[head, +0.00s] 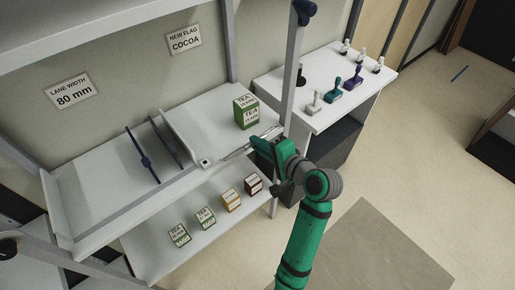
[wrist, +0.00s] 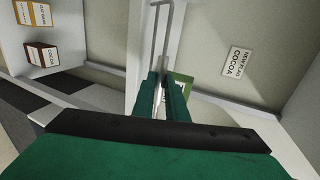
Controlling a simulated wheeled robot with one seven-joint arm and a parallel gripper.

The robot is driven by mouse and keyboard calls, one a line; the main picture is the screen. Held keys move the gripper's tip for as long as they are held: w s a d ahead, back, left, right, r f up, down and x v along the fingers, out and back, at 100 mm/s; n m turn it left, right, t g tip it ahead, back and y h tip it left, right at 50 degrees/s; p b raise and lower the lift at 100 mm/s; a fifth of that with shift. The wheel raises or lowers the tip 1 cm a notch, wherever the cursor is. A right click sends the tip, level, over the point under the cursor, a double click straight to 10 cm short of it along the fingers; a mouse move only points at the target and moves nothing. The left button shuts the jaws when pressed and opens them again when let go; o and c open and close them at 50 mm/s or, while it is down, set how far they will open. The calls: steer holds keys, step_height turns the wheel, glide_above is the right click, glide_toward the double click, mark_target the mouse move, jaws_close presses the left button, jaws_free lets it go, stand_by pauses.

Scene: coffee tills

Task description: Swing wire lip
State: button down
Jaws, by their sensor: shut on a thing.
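The wire lip (wrist: 154,42) is a thin grey wire loop at the front edge of the upper shelf (head: 95,222). In the wrist view it runs up from between my fingers. In the head view it is small and partly hidden by my gripper (head: 257,145). My gripper (wrist: 162,88) is shut on the wire lip, at the right part of the shelf's front edge. A green and white tea box (head: 246,112) stands on the shelf just behind my gripper. I cannot tell the lip's exact angle.
Several small boxes (head: 231,200) stand on the lower shelf. A grey post (head: 292,75) rises close beside my gripper. A white counter (head: 330,85) with stamps is to the right. Open floor lies in front.

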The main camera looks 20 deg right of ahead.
steer(key=shift+w+a+r, duration=0.2)
steer(key=shift+w+r, duration=0.25)
steer(key=shift+w, duration=0.15)
steer(key=shift+w+a+r, duration=0.2)
steer(key=shift+w+r, duration=0.2)
steer(key=shift+w, duration=0.15)
steer(key=c, duration=1.7)
jaws_free()
